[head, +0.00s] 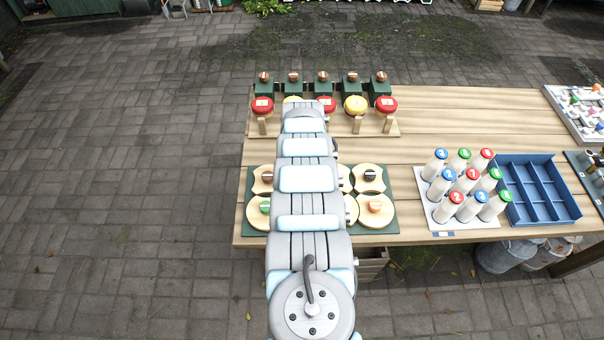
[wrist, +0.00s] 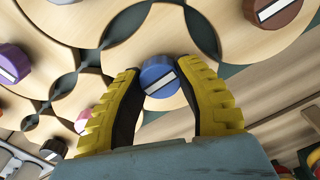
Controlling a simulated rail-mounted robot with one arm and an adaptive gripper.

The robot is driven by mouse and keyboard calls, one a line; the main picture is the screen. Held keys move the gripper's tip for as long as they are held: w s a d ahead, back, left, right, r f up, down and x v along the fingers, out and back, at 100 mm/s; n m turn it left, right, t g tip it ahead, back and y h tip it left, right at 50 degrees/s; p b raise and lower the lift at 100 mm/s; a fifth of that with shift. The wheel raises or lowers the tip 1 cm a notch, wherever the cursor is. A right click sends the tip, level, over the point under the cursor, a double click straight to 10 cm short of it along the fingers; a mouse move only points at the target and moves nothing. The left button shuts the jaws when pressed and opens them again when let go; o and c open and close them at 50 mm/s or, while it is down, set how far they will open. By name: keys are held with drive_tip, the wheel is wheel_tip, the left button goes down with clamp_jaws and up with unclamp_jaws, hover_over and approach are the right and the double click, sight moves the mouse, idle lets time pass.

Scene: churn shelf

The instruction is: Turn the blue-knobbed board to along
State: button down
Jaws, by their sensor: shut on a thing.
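The blue knob (wrist: 153,71) shows in the wrist view, on a round pale wooden board (wrist: 165,101). A white stripe crosses the knob at a slant, rising to the right. My gripper (wrist: 160,77) has its yellow-ribbed fingers on both sides of the knob and is shut on it. In the head view my arm covers the middle of the dark green panel (head: 390,183) that bears the boards. The blue-knobbed board and my gripper are hidden there.
Neighbouring wooden boards with a brown knob (wrist: 275,12), a purple knob (wrist: 10,62) and others lie close around. Behind stands a rack (head: 380,130) with red and yellow discs. Numbered bottles (head: 472,175) and a blue crate (head: 540,218) stand to the right.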

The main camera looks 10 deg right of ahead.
drive_tip(key=c, duration=0.6)
unclamp_jaws()
wheel_tip(320, 180, up, 12)
idle(0.6)
drive_tip(key=shift+a, duration=0.1)
idle(0.5)
